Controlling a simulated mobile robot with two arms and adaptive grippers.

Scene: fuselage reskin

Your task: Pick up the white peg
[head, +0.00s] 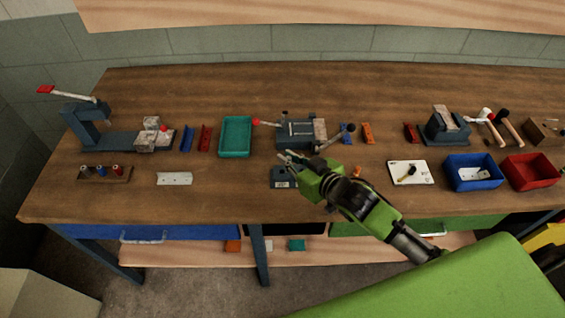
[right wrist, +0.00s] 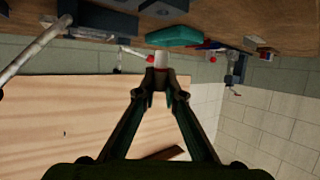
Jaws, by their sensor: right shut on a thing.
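My right gripper (head: 284,158) reaches in from the lower right and hangs over the middle of the bench, above a small dark block (head: 283,184). In the right wrist view its fingertips (right wrist: 160,78) are closed on a small white peg (right wrist: 160,57) with a reddish band near the fingers. The peg's lower part is hidden between the fingertips. In the head view I cannot make the peg out clearly at the fingertips. My left gripper is not in view.
A wooden rack (head: 120,178) with several small pegs stands at the left. A teal tray (head: 236,150) and a grey vise-like fixture (head: 297,143) are behind the gripper. A blue bin (head: 490,185) and a red bin (head: 548,184) stand at the right.

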